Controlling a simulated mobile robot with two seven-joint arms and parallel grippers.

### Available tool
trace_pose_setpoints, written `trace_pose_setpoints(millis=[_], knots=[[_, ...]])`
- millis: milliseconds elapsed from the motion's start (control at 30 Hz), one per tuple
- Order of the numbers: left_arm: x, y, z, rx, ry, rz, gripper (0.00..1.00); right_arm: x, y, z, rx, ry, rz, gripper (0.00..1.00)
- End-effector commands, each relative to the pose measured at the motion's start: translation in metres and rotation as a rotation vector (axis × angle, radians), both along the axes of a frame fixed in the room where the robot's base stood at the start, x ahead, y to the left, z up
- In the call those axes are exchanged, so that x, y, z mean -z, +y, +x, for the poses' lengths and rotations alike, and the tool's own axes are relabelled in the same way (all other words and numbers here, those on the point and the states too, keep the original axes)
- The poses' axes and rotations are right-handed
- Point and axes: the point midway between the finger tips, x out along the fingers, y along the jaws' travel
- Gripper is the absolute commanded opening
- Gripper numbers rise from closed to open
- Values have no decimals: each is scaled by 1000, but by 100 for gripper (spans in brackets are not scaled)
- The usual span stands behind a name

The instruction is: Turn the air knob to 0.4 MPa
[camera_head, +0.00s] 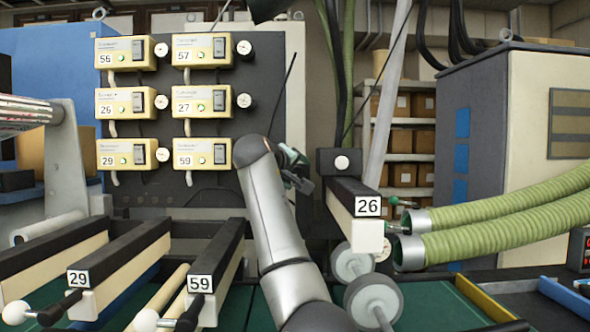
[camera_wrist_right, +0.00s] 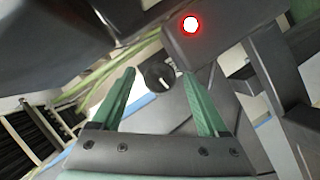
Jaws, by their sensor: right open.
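In the right wrist view, a dark round knob (camera_wrist_right: 158,76) with a short white mark shows between the tips of my right gripper (camera_wrist_right: 160,75). The two green fingers are spread apart, with nothing held. The knob looks to lie beyond the tips; I cannot tell the exact gap or any pressure reading. In the head view my right gripper (camera_head: 298,172) is left of a black box (camera_head: 326,167) with a pale round button (camera_head: 342,162). My arm hides part of the panel, and I cannot pick out the knob there. My left gripper is not in view.
A red-lit button (camera_wrist_right: 190,23) on a dark housing sits close to the right finger in the wrist view. Yellow numbered control boxes (camera_head: 122,104) and round dials line the back panel. A bar labelled 26 (camera_head: 350,205) and green hoses (camera_head: 500,215) stand right of my arm.

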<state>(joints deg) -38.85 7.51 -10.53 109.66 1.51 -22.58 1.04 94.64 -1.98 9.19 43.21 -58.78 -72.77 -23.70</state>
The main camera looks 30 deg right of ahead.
Motion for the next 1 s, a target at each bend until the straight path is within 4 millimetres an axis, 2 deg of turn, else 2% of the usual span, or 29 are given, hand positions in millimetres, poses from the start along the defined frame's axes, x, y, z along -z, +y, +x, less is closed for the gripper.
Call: trace_pose_setpoints(millis=[267,900,1000], knots=[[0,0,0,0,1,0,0,1,-1,0,0,-1,1,75],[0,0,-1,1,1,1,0,0,0,0,0,0,0,3],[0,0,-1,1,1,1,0,0,0,0,0,0,0,0]])
